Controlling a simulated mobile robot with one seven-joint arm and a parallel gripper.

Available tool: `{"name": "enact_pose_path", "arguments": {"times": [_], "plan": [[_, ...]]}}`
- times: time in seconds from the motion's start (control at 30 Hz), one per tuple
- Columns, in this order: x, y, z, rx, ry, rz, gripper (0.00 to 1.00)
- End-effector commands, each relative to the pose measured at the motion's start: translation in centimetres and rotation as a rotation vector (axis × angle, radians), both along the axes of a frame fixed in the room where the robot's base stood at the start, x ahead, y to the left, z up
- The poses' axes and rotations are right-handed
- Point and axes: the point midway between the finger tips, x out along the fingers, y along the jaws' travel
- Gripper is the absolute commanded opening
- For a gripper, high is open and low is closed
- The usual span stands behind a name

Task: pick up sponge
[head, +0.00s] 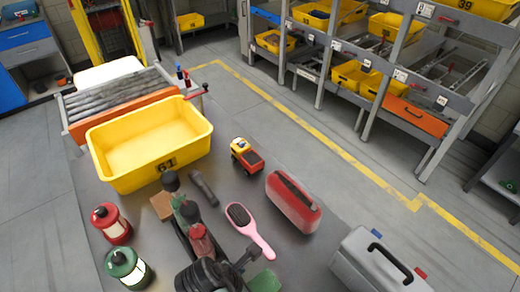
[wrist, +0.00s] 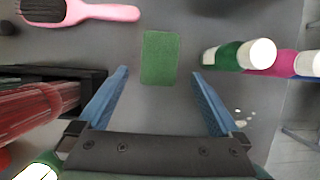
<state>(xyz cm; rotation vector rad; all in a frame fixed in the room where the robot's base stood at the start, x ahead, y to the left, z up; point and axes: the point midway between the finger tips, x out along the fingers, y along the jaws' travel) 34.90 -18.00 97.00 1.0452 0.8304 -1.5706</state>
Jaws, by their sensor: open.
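The sponge (wrist: 160,58) is a flat green rectangle lying on the grey table in the wrist view, centred ahead of my gripper. My gripper (wrist: 160,73) is open and empty, with its two blue fingers on either side of the sponge's near end in the picture. I cannot tell how far above the table the fingertips are. In the head view a green patch, likely the sponge (head: 265,283), shows at the bottom edge, partly cut off beside my dark arm. My fingertips are not clear there.
A pink hairbrush (head: 250,230) lies close to the sponge. Green (wrist: 240,54) and pink (wrist: 290,63) bottles lie to its right. A red case (head: 293,203), toy truck (head: 246,157), grey toolbox (head: 378,265), two lanterns (head: 111,223) and a yellow bin (head: 100,165) stand around.

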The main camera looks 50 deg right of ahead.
Motion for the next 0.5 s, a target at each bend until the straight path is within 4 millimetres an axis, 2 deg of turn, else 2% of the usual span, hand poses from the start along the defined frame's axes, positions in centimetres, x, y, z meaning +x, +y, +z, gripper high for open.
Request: {"name": "enact_pose_path", "arguments": {"times": [0.1,0.37,0.5], "plan": [[-0.2,-0.8,-1.9,0.001,0.002,-0.003,1.0],[-0.3,-1.4,-3.6,0.0,-0.003,-0.002,1.0],[-0.5,-1.6,-5.3,0.001,-0.001,-0.003,1.0]]}}
